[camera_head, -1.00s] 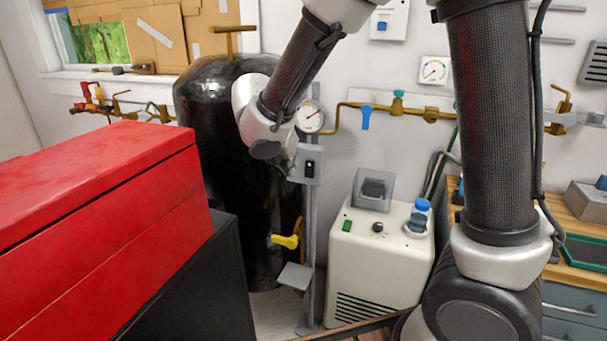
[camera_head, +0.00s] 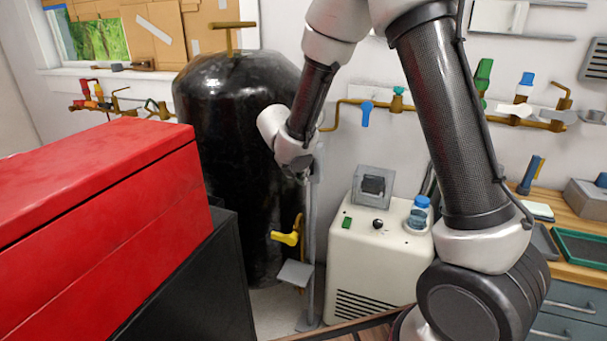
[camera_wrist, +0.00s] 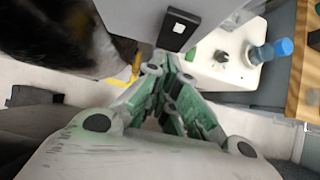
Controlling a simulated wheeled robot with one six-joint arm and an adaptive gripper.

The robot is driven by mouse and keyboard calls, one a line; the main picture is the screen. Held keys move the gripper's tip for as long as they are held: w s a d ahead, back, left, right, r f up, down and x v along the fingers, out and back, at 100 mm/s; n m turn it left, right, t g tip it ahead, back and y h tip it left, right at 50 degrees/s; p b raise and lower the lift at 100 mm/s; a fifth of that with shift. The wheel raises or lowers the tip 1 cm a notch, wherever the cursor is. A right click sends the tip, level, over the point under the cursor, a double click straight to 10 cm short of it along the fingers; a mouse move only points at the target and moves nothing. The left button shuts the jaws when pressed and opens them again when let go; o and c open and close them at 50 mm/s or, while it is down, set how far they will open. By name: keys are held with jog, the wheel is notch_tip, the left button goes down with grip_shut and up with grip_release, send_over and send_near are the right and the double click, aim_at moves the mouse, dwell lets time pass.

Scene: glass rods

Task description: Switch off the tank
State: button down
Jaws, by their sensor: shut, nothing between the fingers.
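The tall black tank (camera_head: 235,110) stands upright behind the red box in the head view. It also fills the upper left of the wrist view (camera_wrist: 50,35). A grey switch box (camera_wrist: 140,15) with a black switch (camera_wrist: 182,27) shows at the top of the wrist view; in the head view my wrist hides it on its grey post (camera_head: 313,225). My gripper (camera_wrist: 160,68) is shut and empty, its tips just below the box in the wrist picture; I cannot tell if they touch. A yellow valve handle (camera_head: 285,238) sits low beside the tank.
A large red box (camera_head: 100,190) on a black cabinet blocks the left front. A cream machine (camera_head: 375,260) with a green switch, knob and blue-capped bottle stands right of the post. Wall pipes with valves (camera_head: 366,113) run behind. A wooden bench (camera_head: 570,225) is at right.

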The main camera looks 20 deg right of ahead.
jog(key=shift+w+d, duration=0.25)
jog(key=shift+w, duration=0.1)
jog(key=shift+d, duration=0.1)
jog(key=shift+w+d+f, duration=0.1)
jog(key=shift+w+f, duration=0.15)
jog(key=shift+r, duration=0.1)
jog(key=shift+r, duration=0.8)
